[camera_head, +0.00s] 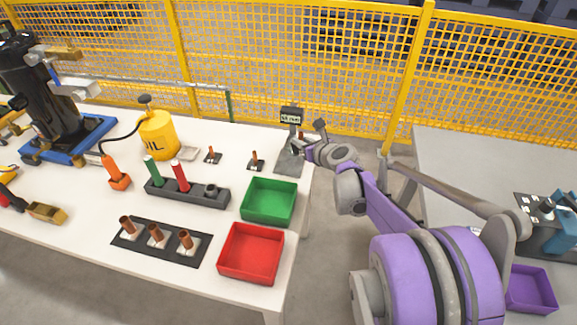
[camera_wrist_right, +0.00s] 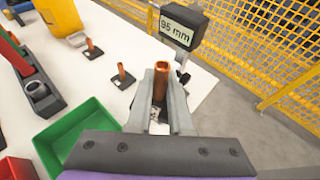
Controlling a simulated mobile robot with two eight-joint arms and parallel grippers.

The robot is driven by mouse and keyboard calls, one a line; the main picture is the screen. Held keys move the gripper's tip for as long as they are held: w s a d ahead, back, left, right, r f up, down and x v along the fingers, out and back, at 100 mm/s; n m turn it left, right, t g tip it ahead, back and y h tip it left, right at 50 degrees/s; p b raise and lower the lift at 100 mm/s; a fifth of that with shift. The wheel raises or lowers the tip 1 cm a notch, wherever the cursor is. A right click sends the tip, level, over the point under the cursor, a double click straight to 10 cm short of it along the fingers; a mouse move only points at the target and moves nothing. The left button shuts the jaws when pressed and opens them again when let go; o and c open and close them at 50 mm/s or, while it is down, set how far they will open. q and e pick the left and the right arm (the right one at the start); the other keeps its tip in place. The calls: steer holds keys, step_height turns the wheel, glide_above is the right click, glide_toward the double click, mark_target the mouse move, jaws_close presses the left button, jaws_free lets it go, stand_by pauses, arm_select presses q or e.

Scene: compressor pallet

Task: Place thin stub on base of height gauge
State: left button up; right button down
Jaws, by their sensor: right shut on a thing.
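The height gauge (camera_head: 291,116) stands at the table's right back corner, with a grey base plate (camera_head: 287,163). Its display (camera_wrist_right: 182,27) reads 95 mm in the right wrist view. My right gripper (camera_head: 304,146) is at the gauge, over or beside the base. In the right wrist view my right gripper (camera_wrist_right: 160,98) is shut on an upright copper stub (camera_wrist_right: 161,80). The stub's lower end is hidden between the fingers, so I cannot tell whether it touches the base. My left gripper is not in view.
Two small copper pieces (camera_head: 212,155) (camera_head: 255,161) stand on dark squares. A black tray (camera_head: 127,242) holds three copper stubs. The green bin (camera_head: 268,218) and red bin (camera_head: 250,273) stand at the front right. Yellow mesh fence (camera_head: 270,60) runs behind the table.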

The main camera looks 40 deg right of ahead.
steer(key=b, duration=0.3)
glide_toward(289, 167)
steer(key=shift+w+d+r, duration=0.15)
steer(key=shift+w+r, duration=0.2)
steer(key=shift+w, duration=0.45)
steer(key=w, duration=0.3)
steer(key=shift+d+r, duration=0.25)
steer(key=shift+r, duration=0.05)
steer(key=shift+w+d, duration=0.2)
steer(key=shift+w, duration=0.6)
steer(key=x, duration=0.3)
steer(key=shift+w+r, duration=0.15)
steer(key=shift+w, duration=0.1)
steer(key=shift+f, duration=0.25)
steer(key=shift+s+r, duration=0.1)
steer(key=shift+b, duration=0.3)
